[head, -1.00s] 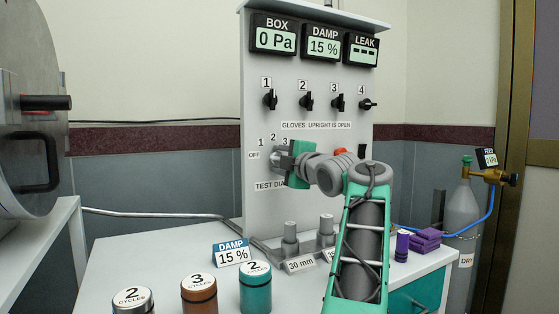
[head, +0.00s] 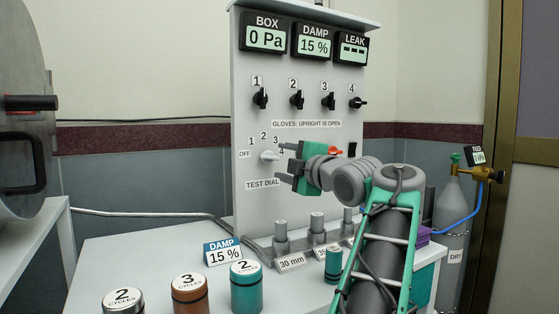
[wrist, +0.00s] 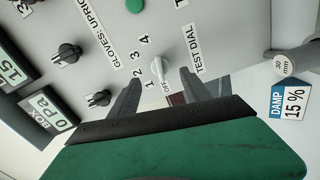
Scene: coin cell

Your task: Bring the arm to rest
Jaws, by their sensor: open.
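My gripper (head: 281,167) is open and empty, just right of the white test dial (head: 269,156) in the head view, apart from it. In the wrist view the two dark fingers of my gripper (wrist: 160,95) spread on either side of the dial (wrist: 158,69), with a gap before the panel. The dial's knob lies roughly level along the OFF side in the head view; which end is its pointer I cannot tell. My arm reaches in from the lower right over the table.
The upright panel (head: 310,100) carries displays and several black valve knobs. Grey posts (head: 317,226) and a small teal cylinder (head: 333,264) stand near my arm. The DAMP sign (head: 223,252) and labelled canisters (head: 246,287) are left. A gas cylinder (head: 452,210) stands right.

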